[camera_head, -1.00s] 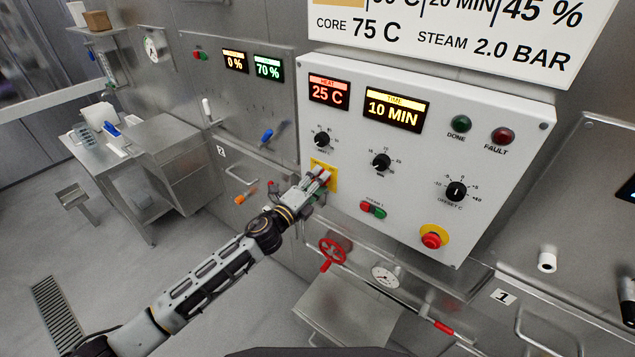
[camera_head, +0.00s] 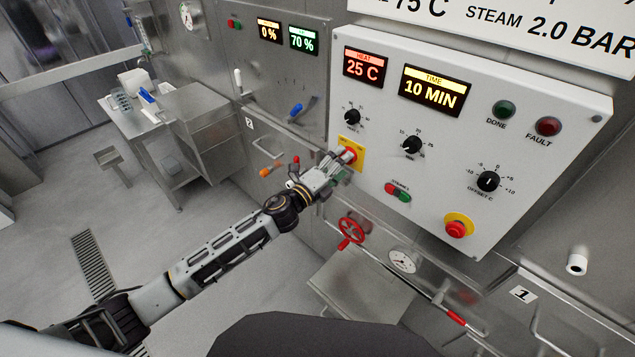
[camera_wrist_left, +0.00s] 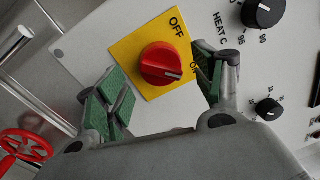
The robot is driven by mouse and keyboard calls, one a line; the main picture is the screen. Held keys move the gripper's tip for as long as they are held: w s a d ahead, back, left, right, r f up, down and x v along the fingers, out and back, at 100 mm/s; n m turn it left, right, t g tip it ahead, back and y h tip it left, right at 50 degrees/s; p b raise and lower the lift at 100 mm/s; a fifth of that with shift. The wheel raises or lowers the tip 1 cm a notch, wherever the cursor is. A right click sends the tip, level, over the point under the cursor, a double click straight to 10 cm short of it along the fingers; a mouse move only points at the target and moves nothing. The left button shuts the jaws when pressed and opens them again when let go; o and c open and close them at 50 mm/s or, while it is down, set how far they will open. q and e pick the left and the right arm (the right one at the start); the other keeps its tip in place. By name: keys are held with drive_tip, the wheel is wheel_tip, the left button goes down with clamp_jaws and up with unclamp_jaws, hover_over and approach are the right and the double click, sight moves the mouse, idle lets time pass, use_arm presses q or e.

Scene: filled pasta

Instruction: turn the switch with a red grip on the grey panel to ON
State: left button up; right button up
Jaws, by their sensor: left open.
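The switch's red grip (camera_head: 349,154) sits on a yellow plate (camera_head: 358,163) at the lower left of the grey panel (camera_head: 480,125). In the left wrist view, the round red grip (camera_wrist_left: 158,60) has a white mark pointing right and slightly down, toward the partly covered ON label and away from OFF. My left gripper (camera_head: 341,168) is open in front of the plate. Its green-padded fingers (camera_wrist_left: 160,90) stand on either side of the grip, apart from it with nothing between them. My right gripper is not in view.
Black knobs (camera_head: 412,146), a green and red button pair (camera_head: 398,192) and a red stop button (camera_head: 456,228) are on the same panel. A red valve wheel (camera_head: 351,232) and a gauge (camera_head: 403,261) are below. A metal cart (camera_head: 190,120) stands at left.

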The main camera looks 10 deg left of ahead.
use_arm(q)
drive_tip(key=v, duration=1)
idle(0.5)
drive_tip(key=shift+n, duration=0.3)
idle(0.4)
